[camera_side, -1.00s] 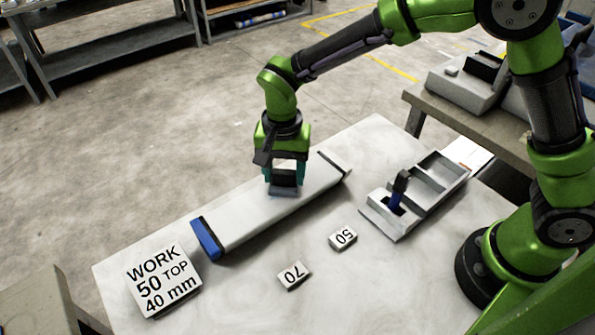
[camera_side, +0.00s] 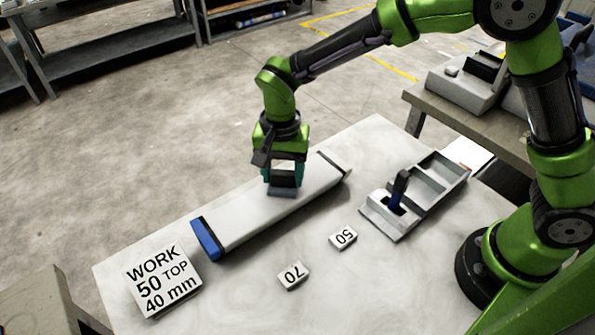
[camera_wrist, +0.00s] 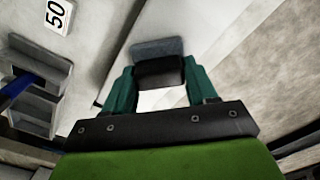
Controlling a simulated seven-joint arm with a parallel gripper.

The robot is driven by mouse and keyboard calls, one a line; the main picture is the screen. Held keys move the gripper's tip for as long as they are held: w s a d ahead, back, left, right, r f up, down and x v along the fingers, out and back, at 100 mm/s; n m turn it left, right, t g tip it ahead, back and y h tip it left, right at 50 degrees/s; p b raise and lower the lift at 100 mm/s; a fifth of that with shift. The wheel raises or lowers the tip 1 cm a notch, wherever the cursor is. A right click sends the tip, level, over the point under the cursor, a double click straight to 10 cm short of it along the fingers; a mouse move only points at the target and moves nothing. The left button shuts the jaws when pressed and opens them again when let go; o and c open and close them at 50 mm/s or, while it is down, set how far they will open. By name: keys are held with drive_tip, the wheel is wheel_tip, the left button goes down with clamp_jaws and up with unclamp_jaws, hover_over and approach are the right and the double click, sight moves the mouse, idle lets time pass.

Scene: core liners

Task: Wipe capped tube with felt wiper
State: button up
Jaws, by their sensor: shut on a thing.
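The capped tube (camera_side: 248,222) is a long white bar lying diagonally on the table, with a blue cap (camera_side: 207,240) at its near left end and a dark cap (camera_side: 334,166) at its far end. My gripper (camera_side: 284,176) is over the tube's far half, shut on the felt wiper (camera_side: 282,191), a dark block with a grey pad. The wiper's pad appears to rest on the tube's top. In the wrist view the teal fingers hold the wiper (camera_wrist: 158,50) from both sides; its underside is hidden.
A grey tray (camera_side: 437,177) with compartments and an upright dark-and-blue tool (camera_side: 398,190) stands to the right. Small blocks marked 50 (camera_side: 343,237) and 70 (camera_side: 293,275) lie in front of the tube. A "WORK 50 TOP 40 mm" sign (camera_side: 163,281) lies at the near left.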

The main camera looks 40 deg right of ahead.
drive_tip(key=shift+d, duration=5.05)
drive_tip(key=shift+a, duration=7.2)
wheel_tip(320, 180, up, 8)
drive_tip(key=shift+r, duration=0.1)
